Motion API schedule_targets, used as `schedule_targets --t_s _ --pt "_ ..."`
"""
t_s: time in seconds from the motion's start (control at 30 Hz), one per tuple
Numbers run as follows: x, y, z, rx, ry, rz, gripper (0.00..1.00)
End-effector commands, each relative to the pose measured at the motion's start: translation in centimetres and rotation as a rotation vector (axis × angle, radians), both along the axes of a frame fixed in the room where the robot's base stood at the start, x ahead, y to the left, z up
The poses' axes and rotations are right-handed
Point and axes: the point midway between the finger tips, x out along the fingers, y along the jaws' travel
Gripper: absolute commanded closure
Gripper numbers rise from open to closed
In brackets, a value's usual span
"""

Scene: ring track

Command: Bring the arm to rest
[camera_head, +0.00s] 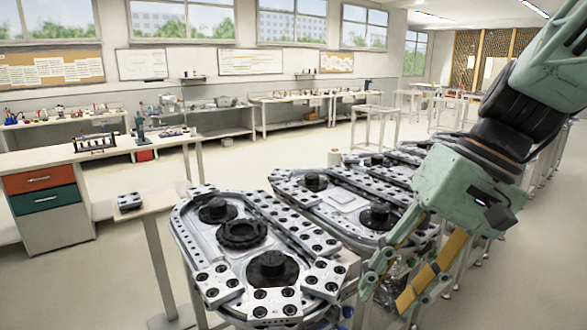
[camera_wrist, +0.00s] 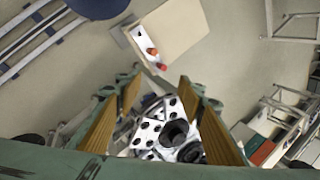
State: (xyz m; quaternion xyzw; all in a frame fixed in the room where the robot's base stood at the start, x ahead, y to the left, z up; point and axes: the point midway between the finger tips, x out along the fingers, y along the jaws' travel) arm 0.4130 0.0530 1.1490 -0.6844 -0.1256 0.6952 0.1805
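My arm comes in from the right in the head view. My green gripper (camera_head: 388,296) hangs low at the right edge of the nearest ring track (camera_head: 205,270), its fingers with yellow-brown pads pointing down. In the wrist view my gripper (camera_wrist: 158,92) has its two pads well apart, and I see nothing held between them. Part of a track with a black hub (camera_wrist: 174,132) shows between the fingers, seemingly below them. The gripper hides some of the track's right side, and I cannot tell whether it touches anything there.
More ring tracks (camera_head: 345,200) run in a row toward the back right. A small stand (camera_head: 155,206) with a metal block (camera_head: 130,202) is left of the nearest track. A workbench with red and green drawers (camera_head: 45,199) stands at the left.

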Motion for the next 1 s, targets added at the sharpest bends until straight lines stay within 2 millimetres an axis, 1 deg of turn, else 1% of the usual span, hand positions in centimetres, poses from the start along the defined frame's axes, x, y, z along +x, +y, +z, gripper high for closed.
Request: schedule_targets --t_s 0.1,0.4,1.0 --pt "-1.5 -0.1 0.4 -0.041 -0.018 0.008 0.64" --pt "-4.8 -0.8 1.2 -0.141 -0.067 0.016 0.64" --pt "-10.4 -2.9 2.5 -0.320 -0.203 0.018 0.64"
